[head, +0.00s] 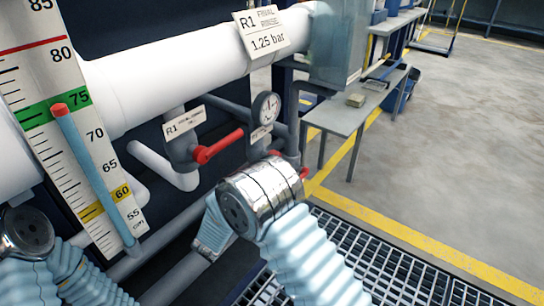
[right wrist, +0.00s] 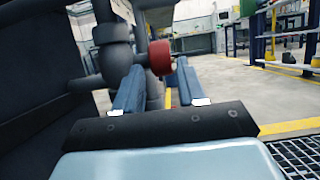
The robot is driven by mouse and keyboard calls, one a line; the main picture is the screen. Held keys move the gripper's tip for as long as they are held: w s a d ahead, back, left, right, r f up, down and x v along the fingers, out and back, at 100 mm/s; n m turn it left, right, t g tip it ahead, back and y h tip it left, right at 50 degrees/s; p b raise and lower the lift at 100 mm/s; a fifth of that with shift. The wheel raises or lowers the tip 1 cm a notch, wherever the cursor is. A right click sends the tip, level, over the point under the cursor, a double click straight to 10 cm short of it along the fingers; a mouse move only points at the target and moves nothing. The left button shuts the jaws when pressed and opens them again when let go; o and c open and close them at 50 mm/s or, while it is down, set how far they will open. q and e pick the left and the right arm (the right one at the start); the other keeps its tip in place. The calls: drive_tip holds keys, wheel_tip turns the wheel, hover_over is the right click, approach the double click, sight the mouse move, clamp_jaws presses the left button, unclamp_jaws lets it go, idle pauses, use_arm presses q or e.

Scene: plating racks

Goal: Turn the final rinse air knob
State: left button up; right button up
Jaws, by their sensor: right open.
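A round red knob (right wrist: 160,57) shows in the right wrist view on the grey pipework. My right gripper (right wrist: 158,68) is open, with one finger to each side of the knob in that view; contact cannot be told. In the head view a bit of red (head: 304,173), likely the same knob, shows just past my right wrist, which hides most of it. The right fingers are hidden there. My left arm's wrist shows at the lower left, but its gripper is not in view.
A red valve lever (head: 218,147) and a pressure gauge (head: 265,108) sit on the pipes. A large white pipe (head: 170,80) carries a 1.25 bar label (head: 262,31). A level scale (head: 60,110) stands at left. A grey table (head: 345,115) stands behind; open floor lies right.

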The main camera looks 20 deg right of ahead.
drive_tip(key=x, duration=0.6)
drive_tip(key=shift+w+d+r, duration=0.15)
drive_tip(key=shift+d, duration=0.05)
drive_tip(key=c, duration=0.7)
drive_tip(key=shift+d+g+y, duration=0.1)
drive_tip(key=shift+g+y, duration=0.8)
drive_tip(key=shift+y, duration=0.2)
drive_tip(key=shift+g+y, duration=0.7)
drive_tip(key=shift+y, duration=0.2)
drive_tip(key=o, duration=0.7)
